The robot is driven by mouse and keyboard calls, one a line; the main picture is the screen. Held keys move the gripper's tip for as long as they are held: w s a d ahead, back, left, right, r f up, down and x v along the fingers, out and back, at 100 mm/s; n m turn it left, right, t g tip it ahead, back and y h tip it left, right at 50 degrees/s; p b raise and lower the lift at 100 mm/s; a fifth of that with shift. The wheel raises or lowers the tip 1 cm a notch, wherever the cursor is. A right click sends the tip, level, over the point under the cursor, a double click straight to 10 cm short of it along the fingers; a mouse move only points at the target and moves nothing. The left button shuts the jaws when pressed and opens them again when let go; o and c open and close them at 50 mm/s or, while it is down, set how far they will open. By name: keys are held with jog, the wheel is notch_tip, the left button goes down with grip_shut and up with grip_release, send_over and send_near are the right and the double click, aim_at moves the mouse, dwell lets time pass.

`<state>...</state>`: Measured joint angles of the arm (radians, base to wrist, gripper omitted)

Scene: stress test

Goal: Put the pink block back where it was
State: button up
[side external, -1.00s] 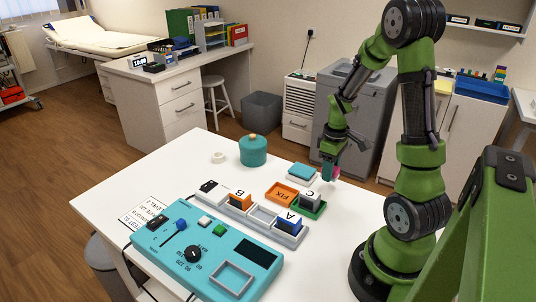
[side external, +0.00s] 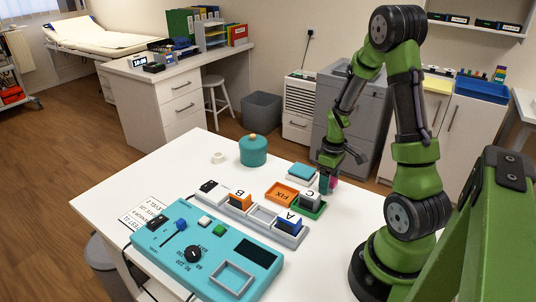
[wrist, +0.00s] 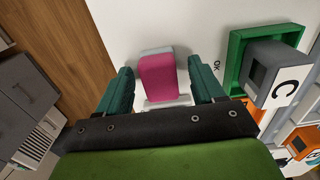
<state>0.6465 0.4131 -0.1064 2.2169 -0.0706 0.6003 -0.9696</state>
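The pink block (wrist: 158,78) stands between the fingers of my gripper (wrist: 160,88) in the wrist view, with a narrow gap visible on each side. My gripper appears open around it. A grey patch, perhaps a shadow or base, shows behind the block, and a pale strip shows at its near side. In the side view my gripper (side external: 327,183) is low over the table's far right edge area. The pink block (side external: 334,182) shows there partly hidden behind a finger.
Beside my gripper is a green tray (wrist: 237,58) holding block C (wrist: 278,75). An orange FIX tray (side external: 282,194), a teal pad (side external: 301,172), and a grey rack (side external: 298,238) with blocks B and A stand nearby. A teal jar (side external: 253,151) and control panel (side external: 170,258) are further off.

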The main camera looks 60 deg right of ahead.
notch_tip(320, 180, up, 12)
jog(key=a+r+m+t+y, duration=0.1)
jog(key=a+r, duration=0.5)
jog(key=a, duration=0.6)
jog(key=a+r+m+t+y, duration=0.1)
jog(key=a+r+m+t, duration=0.2)
jog(key=a, duration=1)
notch_tip(320, 180, up, 3)
jog(key=t, duration=0.3)
jog(key=shift+s+a, duration=0.15)
jog(key=shift+s, duration=0.1)
